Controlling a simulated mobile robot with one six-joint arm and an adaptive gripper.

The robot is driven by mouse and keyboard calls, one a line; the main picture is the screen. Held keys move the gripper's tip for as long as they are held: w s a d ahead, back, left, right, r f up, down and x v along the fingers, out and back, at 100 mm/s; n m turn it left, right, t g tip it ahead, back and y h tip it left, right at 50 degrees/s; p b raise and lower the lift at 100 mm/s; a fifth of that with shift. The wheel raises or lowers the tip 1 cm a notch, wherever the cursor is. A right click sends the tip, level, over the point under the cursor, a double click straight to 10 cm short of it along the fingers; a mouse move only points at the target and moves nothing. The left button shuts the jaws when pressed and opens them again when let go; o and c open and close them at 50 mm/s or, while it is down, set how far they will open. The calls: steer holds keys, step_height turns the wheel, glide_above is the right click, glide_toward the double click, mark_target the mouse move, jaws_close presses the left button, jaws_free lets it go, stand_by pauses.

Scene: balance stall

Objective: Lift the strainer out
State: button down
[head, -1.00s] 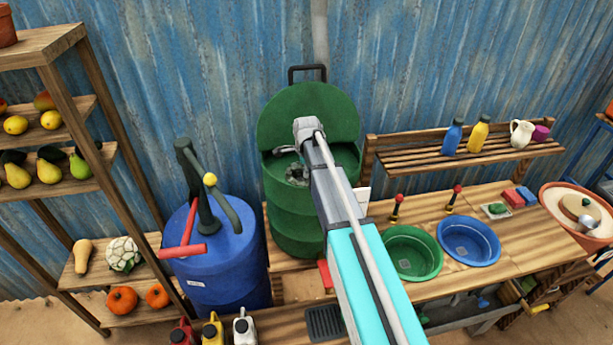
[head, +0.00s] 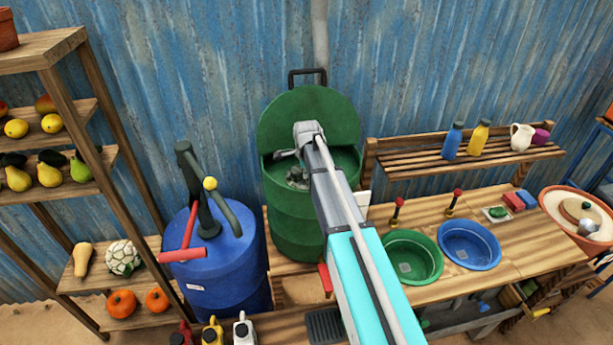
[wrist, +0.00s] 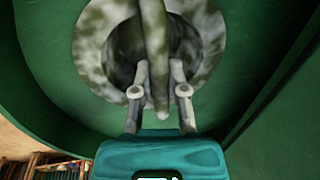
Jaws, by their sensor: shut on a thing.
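The strainer (wrist: 95,50) is a grey, mottled round piece with a dark middle and a bar handle (wrist: 154,35) across it. It is inside the open green drum (head: 290,215); in the head view only a small patch of it (head: 297,180) shows below my gripper (head: 287,155). In the wrist view my gripper (wrist: 159,78) has one finger on each side of the handle and is shut on it. The dark green drum wall surrounds the strainer. I cannot tell whether the strainer still touches the drum.
The drum's round lid (head: 310,112) stands raised behind. A blue barrel (head: 225,265) with a hand pump is to the left. A green basin (head: 438,262) and a blue basin (head: 470,250) sit on the bench to the right. A shelf with bottles hangs behind them.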

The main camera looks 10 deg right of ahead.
steer(key=shift+r, duration=0.15)
step_height(320, 180, up, 3)
steer(key=p, duration=0.3)
steer(key=shift+f, duration=0.2)
steer(key=s+d+r+p, duration=0.8)
steer(key=s+r+p, duration=0.2)
steer(key=s, duration=0.1)
steer(key=shift+s+d, duration=0.15)
stand_by(0.6)
